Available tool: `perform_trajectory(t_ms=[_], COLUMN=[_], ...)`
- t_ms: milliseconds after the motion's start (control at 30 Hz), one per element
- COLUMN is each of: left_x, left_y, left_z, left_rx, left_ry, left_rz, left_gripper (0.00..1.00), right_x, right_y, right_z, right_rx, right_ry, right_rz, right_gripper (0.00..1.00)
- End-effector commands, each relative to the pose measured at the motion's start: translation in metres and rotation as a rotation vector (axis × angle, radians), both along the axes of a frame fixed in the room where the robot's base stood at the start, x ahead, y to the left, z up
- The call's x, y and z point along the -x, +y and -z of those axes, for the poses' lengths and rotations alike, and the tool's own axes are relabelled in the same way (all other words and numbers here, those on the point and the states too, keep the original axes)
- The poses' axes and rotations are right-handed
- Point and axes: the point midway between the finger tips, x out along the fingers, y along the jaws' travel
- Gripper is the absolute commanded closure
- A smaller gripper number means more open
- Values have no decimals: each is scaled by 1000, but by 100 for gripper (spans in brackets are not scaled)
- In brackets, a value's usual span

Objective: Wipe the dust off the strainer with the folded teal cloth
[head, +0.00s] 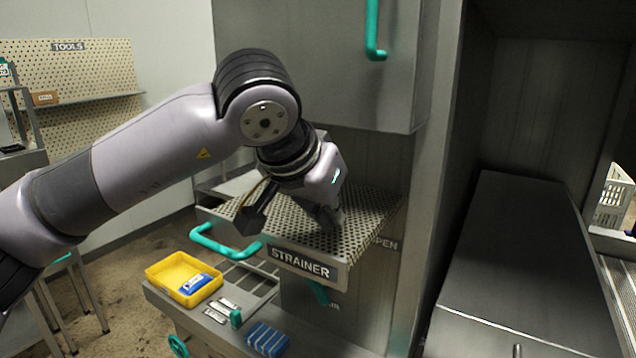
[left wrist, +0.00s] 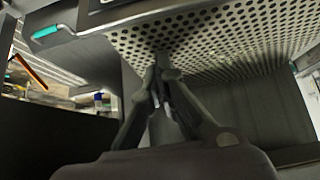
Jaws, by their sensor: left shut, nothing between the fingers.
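The strainer (head: 365,212) is a perforated metal drawer with a STRAINER label on its front, pulled out in the head view. Its holed surface (left wrist: 220,38) also fills the top of the left wrist view. My left gripper (head: 329,219) is over the strainer, fingers pointing down. In the left wrist view its fingertips (left wrist: 162,66) are together and empty, close to the holed surface; I cannot tell whether they touch it. I cannot make out the folded teal cloth in either view. No dust can be told on the strainer. My right gripper is not in view.
A teal handle (head: 222,246) sticks out left of the strainer. Below are a yellow bin (head: 160,275) holding a blue-and-white item, and a blue ribbed block (head: 267,339). A large metal cabinet (head: 315,60) hangs above, with a dark metal box (head: 520,270) to the right.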

Motion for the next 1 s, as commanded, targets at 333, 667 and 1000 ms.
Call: perform_trajectory(t_ms=[333, 667, 1000], left_x=[21, 27, 36], left_y=[16, 19, 26], left_z=[7, 9, 12], left_rx=[2, 3, 3], left_ry=[0, 1, -2], left_rz=[0, -2, 0], left_gripper=[100, 100, 100], right_x=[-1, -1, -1], right_y=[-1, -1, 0], right_z=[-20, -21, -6], right_rx=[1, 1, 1], right_ry=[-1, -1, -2], right_rz=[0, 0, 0], right_gripper=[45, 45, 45])
